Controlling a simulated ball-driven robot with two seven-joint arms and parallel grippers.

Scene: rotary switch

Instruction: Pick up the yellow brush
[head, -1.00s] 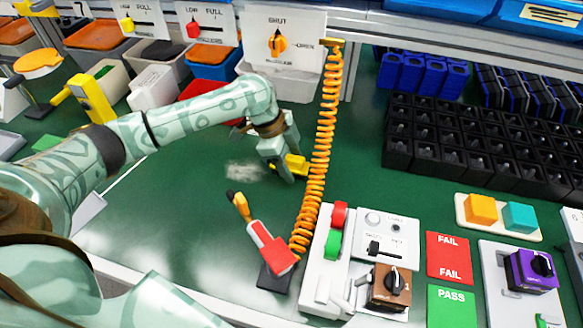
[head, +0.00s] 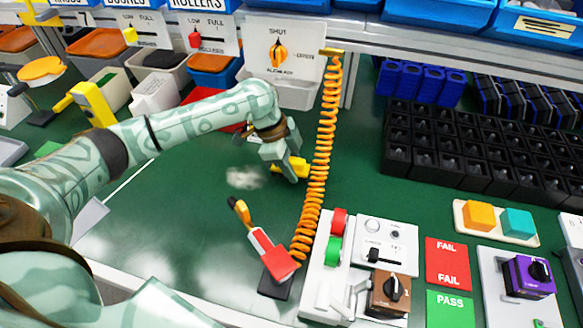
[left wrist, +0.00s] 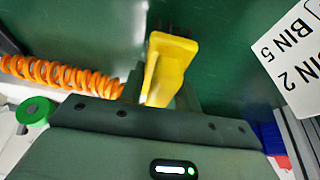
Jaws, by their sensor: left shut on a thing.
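The yellow brush (head: 291,167) is in the jaws of my left gripper (head: 290,172), just left of the orange coiled hose in the head view. In the left wrist view the brush (left wrist: 168,66) stands out between the fingers, with dark bristles at its far end. My left gripper (left wrist: 160,95) is shut on it. The gripper hides part of the brush in the head view. I cannot tell whether the brush touches the green bench. My right gripper is not in view.
The orange coiled hose (head: 320,150) hangs close to the right of my left gripper. A pale dusty patch (head: 243,178) lies left of the gripper. Bins line the back; black racks (head: 460,145) stand right.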

